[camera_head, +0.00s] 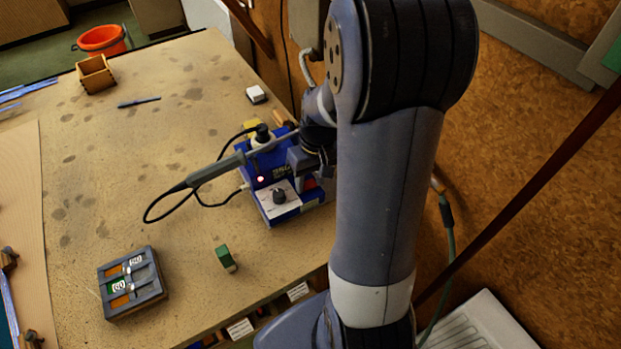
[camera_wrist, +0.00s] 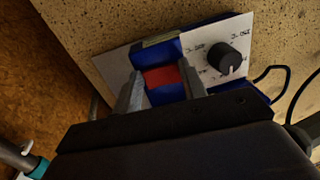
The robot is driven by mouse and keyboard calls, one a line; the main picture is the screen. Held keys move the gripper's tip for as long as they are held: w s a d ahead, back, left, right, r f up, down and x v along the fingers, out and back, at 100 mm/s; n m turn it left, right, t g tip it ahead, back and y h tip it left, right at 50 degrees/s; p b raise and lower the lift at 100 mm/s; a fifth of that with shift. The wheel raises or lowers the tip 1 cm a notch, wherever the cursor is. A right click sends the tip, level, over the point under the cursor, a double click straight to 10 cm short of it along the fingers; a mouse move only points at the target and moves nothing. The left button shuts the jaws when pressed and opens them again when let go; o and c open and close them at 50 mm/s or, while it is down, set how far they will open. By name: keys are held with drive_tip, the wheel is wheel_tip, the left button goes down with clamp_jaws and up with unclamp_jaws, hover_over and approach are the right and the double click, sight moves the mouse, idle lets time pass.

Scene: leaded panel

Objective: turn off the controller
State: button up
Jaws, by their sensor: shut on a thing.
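A red switch (camera_wrist: 161,77) sits in the blue housing beside the panel in the wrist view, where the knob (camera_wrist: 231,60) also shows. Part of the switch shows red in the head view (camera_head: 309,183). In the head view my arm hides part of the controller's right side.
A soldering iron (camera_head: 215,170) with a black cable lies across the controller's left side. A green block (camera_head: 225,259) and a dark compartment box (camera_head: 132,284) stand on the bench in front. A white block (camera_head: 256,94) is behind. The bench's middle left is clear.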

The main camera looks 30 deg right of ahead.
sight(309, 187)
drive_tip(key=shift+c, duration=1.1)
drive_tip(key=shift+a+h, duration=0.25)
drive_tip(key=shift+h, duration=0.45)
drive_tip(key=o, duration=1)
drive_tip(key=shift+r, duration=0.15)
wheel_tip(309, 187, up, 11)
drive_tip(key=shift+f+b, duration=0.2)
drive_tip(key=shift+b, duration=0.15)
